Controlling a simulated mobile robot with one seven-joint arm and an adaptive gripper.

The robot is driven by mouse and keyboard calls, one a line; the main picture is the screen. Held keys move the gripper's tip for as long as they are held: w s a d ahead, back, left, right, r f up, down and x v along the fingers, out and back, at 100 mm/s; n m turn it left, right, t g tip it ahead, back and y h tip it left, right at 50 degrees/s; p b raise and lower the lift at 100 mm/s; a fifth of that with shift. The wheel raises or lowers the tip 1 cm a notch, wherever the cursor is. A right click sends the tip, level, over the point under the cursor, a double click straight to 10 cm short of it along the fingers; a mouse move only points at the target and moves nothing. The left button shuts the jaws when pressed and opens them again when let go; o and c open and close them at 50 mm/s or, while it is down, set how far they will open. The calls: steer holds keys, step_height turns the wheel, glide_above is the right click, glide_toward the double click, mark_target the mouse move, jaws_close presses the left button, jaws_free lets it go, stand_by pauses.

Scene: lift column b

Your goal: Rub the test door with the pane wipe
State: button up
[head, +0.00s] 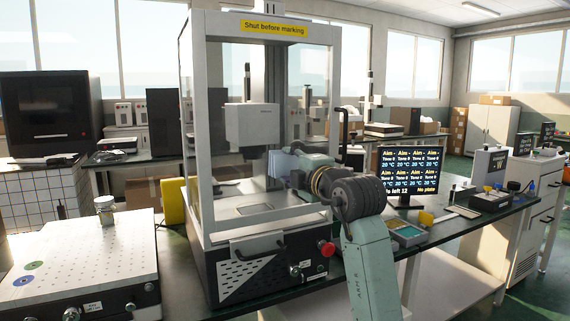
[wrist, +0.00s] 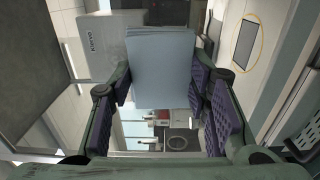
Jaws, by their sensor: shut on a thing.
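My gripper (head: 290,163) is at the right half of the glazed white enclosure in the head view. In the wrist view my gripper (wrist: 160,88) has its purple finger pads shut on the pane wipe (wrist: 160,55), a flat pale blue pad. In the head view the wipe (head: 280,164) shows as a small pale patch at the fingertips. The clear front door (head: 225,165) of the enclosure, white-framed, seems to be the test door and looks closed. I cannot tell whether the wipe touches the pane.
Inside the enclosure a white head block (head: 252,124) hangs above a bed. A red knob (head: 327,248) is at its lower right. A perforated-top bench unit (head: 80,255) stands at left. A monitor (head: 410,170) and a small tray (head: 406,233) are on the bench to the right.

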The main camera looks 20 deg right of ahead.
mark_target(269, 152)
steer(key=shift+s+a+r+p, duration=0.1)
steer(key=shift+a+r+p, duration=0.1)
steer(key=shift+a+p, duration=0.4)
steer(key=shift+w+a+r+p, duration=0.1)
steer(key=shift+a+r+p, duration=0.15)
steer(key=shift+a, duration=0.55)
steer(key=shift+s+a+r+p, duration=0.1)
steer(key=shift+a+r+p, duration=0.05)
steer(key=shift+a+p, duration=0.45)
steer(key=shift+a, duration=1.75)
steer(key=shift+a+r+p, duration=0.1)
steer(key=shift+r+p, duration=0.55)
steer(key=shift+r, duration=0.2)
steer(key=shift+d+f+p, duration=0.1)
steer(key=shift+d+p, duration=0.4)
steer(key=shift+d, duration=1.35)
steer(key=d+p, duration=0.3)
steer(key=d, duration=0.4)
steer(key=shift+w, duration=0.2)
